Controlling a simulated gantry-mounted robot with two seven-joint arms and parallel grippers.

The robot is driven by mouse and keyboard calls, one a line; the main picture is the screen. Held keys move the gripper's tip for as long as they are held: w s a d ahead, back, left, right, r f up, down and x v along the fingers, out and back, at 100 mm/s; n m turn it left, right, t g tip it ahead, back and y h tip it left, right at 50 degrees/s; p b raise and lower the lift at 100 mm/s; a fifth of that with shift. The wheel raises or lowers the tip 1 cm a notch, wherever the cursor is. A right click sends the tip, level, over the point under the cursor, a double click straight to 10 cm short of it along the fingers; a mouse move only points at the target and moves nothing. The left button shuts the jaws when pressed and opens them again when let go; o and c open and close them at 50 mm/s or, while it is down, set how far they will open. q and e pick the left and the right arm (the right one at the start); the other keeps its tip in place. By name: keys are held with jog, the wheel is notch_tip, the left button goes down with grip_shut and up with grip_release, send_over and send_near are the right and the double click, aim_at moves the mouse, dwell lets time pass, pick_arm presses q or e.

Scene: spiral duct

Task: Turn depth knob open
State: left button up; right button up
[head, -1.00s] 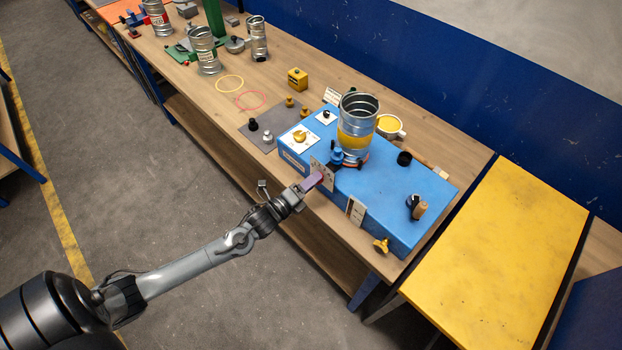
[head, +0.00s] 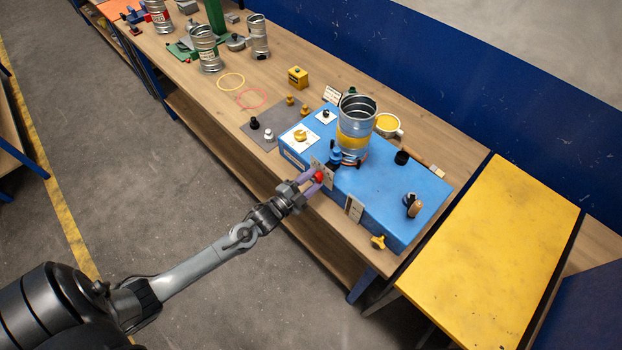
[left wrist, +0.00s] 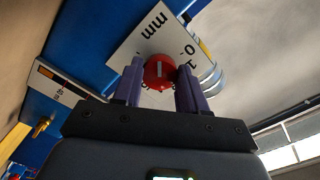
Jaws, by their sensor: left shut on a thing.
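The depth knob is a red round knob (left wrist: 158,72) with a pale line on its face. In the left wrist view it stands on a white plate (left wrist: 150,38) marked "mm" with digits. My left gripper (left wrist: 157,85) has its two purple fingers on either side of the red knob, shut on it. In the head view the left gripper (head: 314,180) reaches the front face of the blue machine box (head: 385,195), and the red knob (head: 319,177) shows at its fingertips. My right gripper is not in view.
A metal duct piece (head: 357,125) with a yellow band stands on the box. A yellow knob (head: 378,242) sticks out of the box's front right. Another yellow knob (head: 300,135) is on a white plate at the left. A yellow table top (head: 490,250) is at the right.

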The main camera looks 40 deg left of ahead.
pick_arm(q)
jog(key=n+p, duration=0.1)
jog(key=n, duration=0.4)
jog(key=shift+n, duration=0.3)
jog(key=shift+n+p, duration=0.65)
jog(key=shift+n, duration=1.15)
jog(key=shift+f, duration=0.1)
jog(key=o, duration=1.1)
jog(key=shift+c, duration=0.2)
jog(key=s+b, duration=0.1)
jog(key=s, duration=0.9)
jog(key=shift+s+a, duration=0.3)
jog(key=shift+s, duration=0.1)
